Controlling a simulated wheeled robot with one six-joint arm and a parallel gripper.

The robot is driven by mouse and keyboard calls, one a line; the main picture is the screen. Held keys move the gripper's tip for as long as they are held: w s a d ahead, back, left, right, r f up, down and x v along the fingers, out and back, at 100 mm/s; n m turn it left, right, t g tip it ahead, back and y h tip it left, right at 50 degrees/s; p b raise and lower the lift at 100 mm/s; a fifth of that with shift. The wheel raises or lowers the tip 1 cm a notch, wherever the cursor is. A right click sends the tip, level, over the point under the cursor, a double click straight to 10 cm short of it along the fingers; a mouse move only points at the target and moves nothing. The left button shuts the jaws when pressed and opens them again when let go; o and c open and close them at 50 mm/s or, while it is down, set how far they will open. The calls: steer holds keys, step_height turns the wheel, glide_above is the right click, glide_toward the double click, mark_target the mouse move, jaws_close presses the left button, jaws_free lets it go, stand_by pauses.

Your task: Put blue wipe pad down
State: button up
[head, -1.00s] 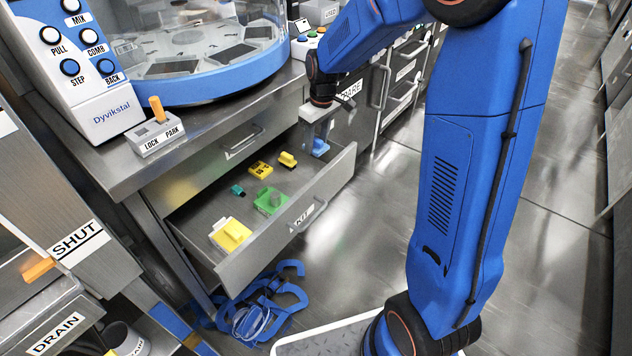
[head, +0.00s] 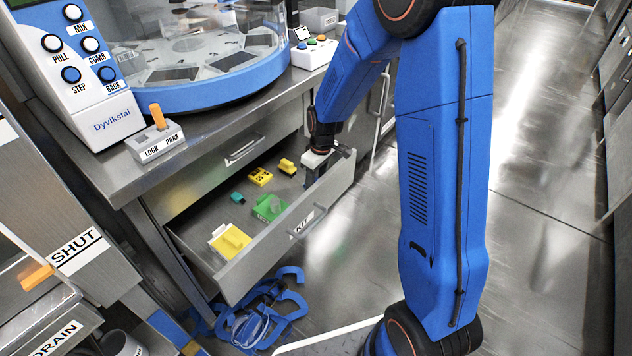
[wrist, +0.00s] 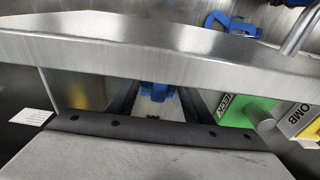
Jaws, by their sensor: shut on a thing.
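My gripper (head: 316,168) points down inside the open drawer (head: 262,262), near the right end of its front wall. In the wrist view my gripper (wrist: 156,108) is shut on the blue wipe pad (wrist: 157,91), of which a small blue part shows between the fingers. The drawer's front wall crosses the wrist view above it. The pad is hidden in the head view. I cannot tell whether it touches the drawer floor.
A green block (head: 269,207), a yellow block (head: 229,240), a teal piece (head: 237,198) and two small yellow pieces (head: 260,176) (head: 287,166) lie in the drawer. Blue straps (head: 262,312) lie on the floor below. The counter edge overhangs the drawer's back.

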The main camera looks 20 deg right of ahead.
steer(key=shift+f, duration=0.25)
steer(key=shift+f, duration=0.25)
steer(key=o, duration=1)
steer(key=shift+s, duration=0.1)
